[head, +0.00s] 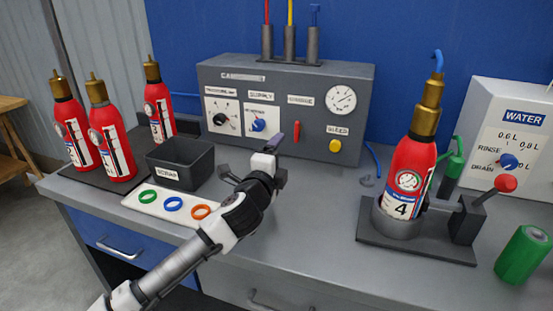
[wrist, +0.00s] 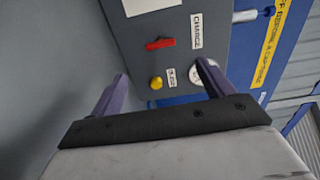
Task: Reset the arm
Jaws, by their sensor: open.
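My gripper (head: 262,158) is open and empty above the middle of the bench, in front of the grey control panel (head: 225,82). My arm reaches in from the lower left of the head view. In the wrist view my two purple-grey fingers (wrist: 163,95) stand wide apart with nothing between them. Beyond them the panel shows a red lever (wrist: 160,43), a yellow bleed button (wrist: 156,83) and part of a gauge (wrist: 205,72). The fingers look apart from the panel.
A red extinguisher (head: 409,165) marked 4 stands upright in a clamp base (head: 372,240) at right. Several red extinguishers stand on a dark mat (head: 95,178) at left. A black bin (head: 180,160) and a white ring tray (head: 140,208) lie left of my gripper.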

